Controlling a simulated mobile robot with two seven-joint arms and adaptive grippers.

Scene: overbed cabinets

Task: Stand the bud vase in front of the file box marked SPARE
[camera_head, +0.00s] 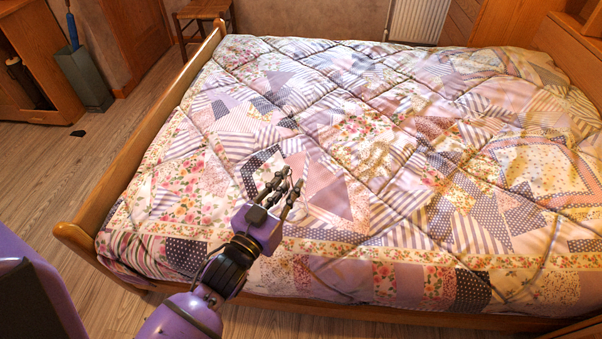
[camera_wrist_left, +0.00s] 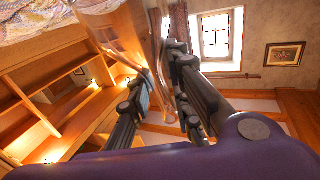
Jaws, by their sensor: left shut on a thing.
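My left gripper (camera_head: 284,186) is over the patchwork bed in the head view, its dark fingers close together. In the left wrist view the left gripper (camera_wrist_left: 160,85) is shut on a slim, clear, glass-like object, which looks like the bud vase (camera_wrist_left: 158,48). Its outline is hard to make out against the background there, and I cannot pick it out in the head view. I see no file box and no SPARE label in either view. My right gripper is not in view.
The bed quilt (camera_head: 330,130) fills most of the head view, inside a wooden bed frame (camera_head: 150,150). Wood floor (camera_head: 45,165) is open at left, with a grey bin (camera_head: 85,78) and a stool (camera_head: 203,14) beyond. The wrist view shows lit wooden shelves (camera_wrist_left: 50,105) and a window (camera_wrist_left: 216,37).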

